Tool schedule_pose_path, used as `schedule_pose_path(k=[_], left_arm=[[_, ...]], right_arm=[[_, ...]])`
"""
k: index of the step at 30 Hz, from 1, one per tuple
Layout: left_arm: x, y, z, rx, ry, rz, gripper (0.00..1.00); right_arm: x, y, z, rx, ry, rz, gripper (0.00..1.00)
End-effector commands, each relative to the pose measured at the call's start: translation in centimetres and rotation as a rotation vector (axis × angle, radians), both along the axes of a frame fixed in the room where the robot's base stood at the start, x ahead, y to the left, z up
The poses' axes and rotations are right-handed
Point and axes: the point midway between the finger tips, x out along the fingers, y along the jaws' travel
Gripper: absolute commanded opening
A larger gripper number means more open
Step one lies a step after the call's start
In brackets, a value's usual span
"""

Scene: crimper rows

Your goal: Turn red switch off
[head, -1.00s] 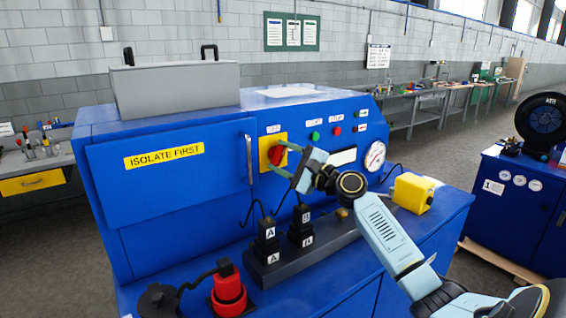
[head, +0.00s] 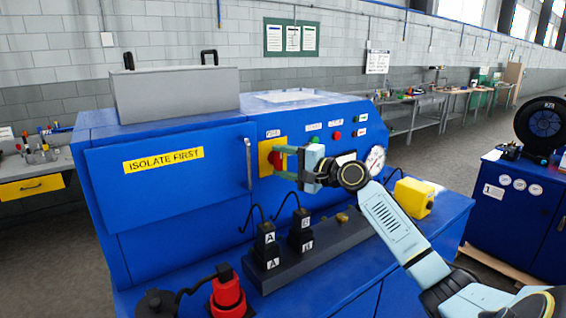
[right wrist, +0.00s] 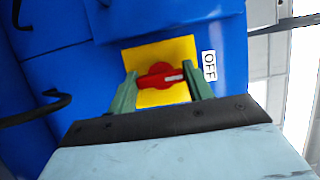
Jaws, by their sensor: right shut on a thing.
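The red switch (head: 277,159) is a rotary knob on a yellow plate (head: 265,168) on the blue machine's front panel. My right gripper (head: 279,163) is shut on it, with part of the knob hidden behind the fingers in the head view. In the right wrist view the green fingers stand on either side of the red switch (right wrist: 153,78). The switch's white mark is at its right end, towards the OFF label (right wrist: 209,66) beside the plate. My left gripper is not in view.
The blue machine (head: 190,190) carries small buttons and a round gauge (head: 375,158) right of the switch.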

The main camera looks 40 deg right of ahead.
Motion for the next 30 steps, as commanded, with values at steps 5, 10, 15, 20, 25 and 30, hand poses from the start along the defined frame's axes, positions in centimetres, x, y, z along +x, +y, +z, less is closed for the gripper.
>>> schedule_pose_path(k=[5,10,15,20,25,30], left_arm=[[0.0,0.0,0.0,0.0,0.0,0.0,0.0],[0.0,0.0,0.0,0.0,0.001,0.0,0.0],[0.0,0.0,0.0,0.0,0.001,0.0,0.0],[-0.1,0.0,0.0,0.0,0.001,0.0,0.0],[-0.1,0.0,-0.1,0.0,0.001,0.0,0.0],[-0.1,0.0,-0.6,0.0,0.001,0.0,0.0]], right_arm=[[0.0,0.1,-0.1,-0.007,0.003,0.003,0.28],[0.0,0.1,-0.1,-0.007,0.003,0.003,0.52],[0.0,0.1,-0.1,-0.006,0.002,0.002,0.73],[0.0,0.0,-0.1,-0.005,0.002,0.001,0.73],[-0.2,-0.1,-0.1,-0.005,0.002,0.0,0.73],[-2.0,-0.6,-0.3,-0.007,0.003,-0.001,0.73]])
